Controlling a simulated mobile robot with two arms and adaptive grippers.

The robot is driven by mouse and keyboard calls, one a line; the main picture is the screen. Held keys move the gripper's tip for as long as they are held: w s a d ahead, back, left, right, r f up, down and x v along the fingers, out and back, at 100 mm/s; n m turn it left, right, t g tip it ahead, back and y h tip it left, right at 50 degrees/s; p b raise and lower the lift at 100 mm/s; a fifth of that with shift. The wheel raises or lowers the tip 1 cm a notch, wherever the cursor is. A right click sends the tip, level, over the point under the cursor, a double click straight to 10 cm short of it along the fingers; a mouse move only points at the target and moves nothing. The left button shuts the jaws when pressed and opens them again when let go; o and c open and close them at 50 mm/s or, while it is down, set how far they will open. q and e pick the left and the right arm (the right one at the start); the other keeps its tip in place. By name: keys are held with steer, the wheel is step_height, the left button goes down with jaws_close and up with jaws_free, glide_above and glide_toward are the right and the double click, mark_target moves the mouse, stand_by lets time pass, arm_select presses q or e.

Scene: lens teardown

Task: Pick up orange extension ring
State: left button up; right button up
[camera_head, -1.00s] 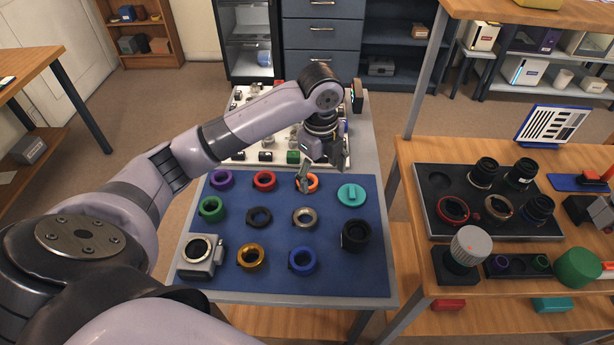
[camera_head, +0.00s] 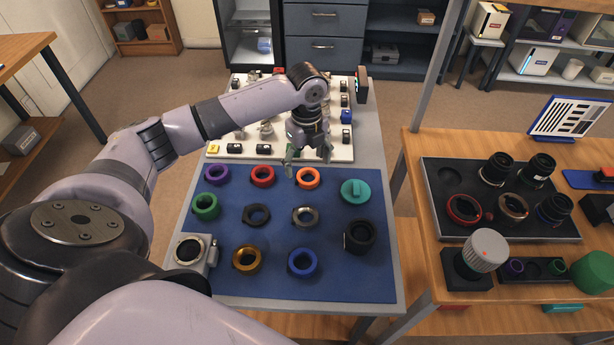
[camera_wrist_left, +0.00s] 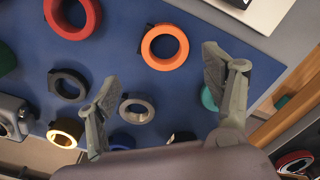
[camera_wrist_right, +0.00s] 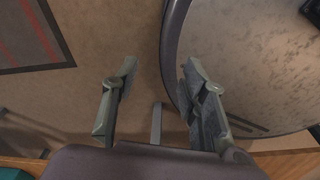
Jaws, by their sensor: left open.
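The orange extension ring (camera_head: 308,178) lies flat on the blue mat (camera_head: 230,285), in the back row, right of the red ring (camera_head: 262,176). In the left wrist view the orange ring (camera_wrist_left: 165,47) shows whole, beyond and between the fingertips, with nothing touching it. My left gripper (camera_head: 308,158) is open and empty, above the back edge of the mat just behind the ring; its two spread fingers also show in the left wrist view (camera_wrist_left: 160,80). My right gripper (camera_wrist_right: 155,85) is open and empty over the floor and a round grey surface, away from the mat.
A white board (camera_head: 340,155) with small parts lies behind the mat. A lens tray (camera_head: 436,205) stands on the wooden bench at right.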

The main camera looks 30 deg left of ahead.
mark_target(309, 177)
arm_select(q)
steer(key=f, duration=0.5)
steer(key=shift+w+d+f+p, duration=0.15)
steer(key=shift+w+f+p, duration=0.2)
steer(key=shift+c, duration=0.5)
steer(key=c, duration=1.2)
steer(key=shift+o, duration=0.2)
steer(key=shift+r, duration=0.1)
